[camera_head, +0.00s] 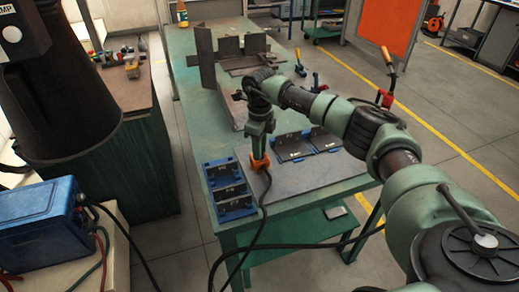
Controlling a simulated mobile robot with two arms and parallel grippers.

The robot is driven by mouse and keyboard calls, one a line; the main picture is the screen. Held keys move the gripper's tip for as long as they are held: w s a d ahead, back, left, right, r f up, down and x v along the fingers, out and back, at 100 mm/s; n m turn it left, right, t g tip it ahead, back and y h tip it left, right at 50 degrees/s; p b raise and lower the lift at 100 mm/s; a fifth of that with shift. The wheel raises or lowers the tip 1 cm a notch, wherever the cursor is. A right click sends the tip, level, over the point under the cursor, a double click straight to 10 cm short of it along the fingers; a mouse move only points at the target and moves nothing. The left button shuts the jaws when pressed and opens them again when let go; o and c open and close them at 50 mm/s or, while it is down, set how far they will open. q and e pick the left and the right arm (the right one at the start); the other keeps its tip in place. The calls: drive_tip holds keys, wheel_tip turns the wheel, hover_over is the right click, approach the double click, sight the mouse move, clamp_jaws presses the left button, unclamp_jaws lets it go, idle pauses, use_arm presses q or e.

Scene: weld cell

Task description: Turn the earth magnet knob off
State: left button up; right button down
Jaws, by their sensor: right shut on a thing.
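The earth magnet (261,163) is an orange block on the near part of the green welding table, with a black cable running down from it over the table's front edge. My right gripper (260,148) comes down onto it from above and is shut at its top, on the knob. The knob itself is hidden by the fingers, so its turn position cannot be seen. My left gripper is not in view.
Steel plates (206,58) stand at the table's far end. A blue power unit (42,226) stands at the lower left. The cable hangs across the front.

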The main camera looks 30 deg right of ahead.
idle(0.3)
drive_tip(key=c, duration=1.1)
unclamp_jaws()
drive_tip(key=shift+c, duration=0.2)
wheel_tip(320, 180, up, 8)
drive_tip(key=shift+f+b, duration=0.1)
drive_tip(key=shift+b, duration=0.4)
